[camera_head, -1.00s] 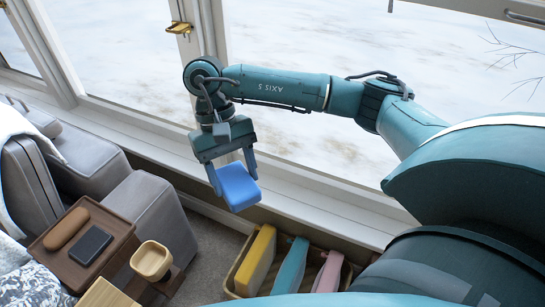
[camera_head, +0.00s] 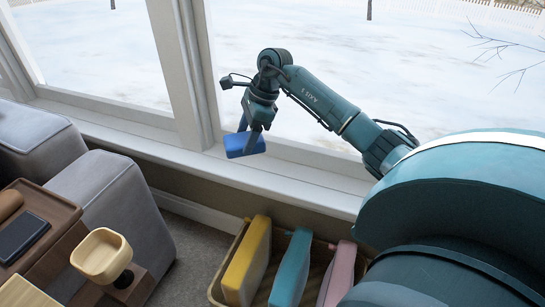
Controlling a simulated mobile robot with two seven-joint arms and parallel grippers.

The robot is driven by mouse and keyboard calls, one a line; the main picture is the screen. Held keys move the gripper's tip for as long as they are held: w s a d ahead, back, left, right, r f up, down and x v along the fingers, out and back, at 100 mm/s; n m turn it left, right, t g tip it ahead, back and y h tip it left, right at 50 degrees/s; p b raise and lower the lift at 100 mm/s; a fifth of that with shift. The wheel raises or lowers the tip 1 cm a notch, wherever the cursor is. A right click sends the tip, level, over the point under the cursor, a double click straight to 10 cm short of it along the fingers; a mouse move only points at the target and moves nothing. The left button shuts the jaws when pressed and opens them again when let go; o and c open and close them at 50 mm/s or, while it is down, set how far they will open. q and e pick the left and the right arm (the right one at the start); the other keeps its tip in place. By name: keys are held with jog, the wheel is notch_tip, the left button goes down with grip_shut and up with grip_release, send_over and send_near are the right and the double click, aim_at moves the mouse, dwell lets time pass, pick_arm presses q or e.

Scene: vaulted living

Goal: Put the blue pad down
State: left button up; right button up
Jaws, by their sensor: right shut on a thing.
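The blue pad (camera_head: 244,145) is a small blue block held in the air by my right gripper (camera_head: 250,133). The gripper is shut on it, with its fingers on the pad's sides. My left gripper is not in view.
The crate holds a yellow pad (camera_head: 246,262), a teal pad (camera_head: 290,270) and a pink pad (camera_head: 337,275) upright. At left are a grey sofa (camera_head: 105,200), a brown tray (camera_head: 60,213) with a dark phone-like slab (camera_head: 20,238), and a wooden bowl (camera_head: 101,255). Carpet (camera_head: 195,255) is clear between.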

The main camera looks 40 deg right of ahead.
jog(key=d+f+m+b, duration=0.2)
jog(key=d+f+b, duration=0.1)
jog(key=f, duration=0.2)
jog(key=d+f+m+t+h+b, duration=0.1)
jog(key=d+f+m+b, duration=0.2)
jog(key=f, duration=0.2)
jog(key=d+f+m+h+b, duration=0.1)
jog(key=d+f+m+b, duration=0.1)
jog(key=f, duration=0.4)
jog(key=shift+w+d+t+b, duration=0.1)
jog(key=shift+d+t+b, duration=0.3)
jog(key=shift+d+b, duration=0.35)
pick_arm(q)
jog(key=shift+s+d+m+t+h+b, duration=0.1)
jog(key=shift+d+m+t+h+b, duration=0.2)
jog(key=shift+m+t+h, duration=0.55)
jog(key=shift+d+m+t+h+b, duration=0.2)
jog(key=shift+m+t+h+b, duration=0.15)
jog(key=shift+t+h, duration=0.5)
pick_arm(e)
jog(key=shift+d+f, duration=0.1)
jog(key=shift+f, duration=1.65)
jog(key=shift+f, duration=0.2)
jog(key=o, duration=0.9)
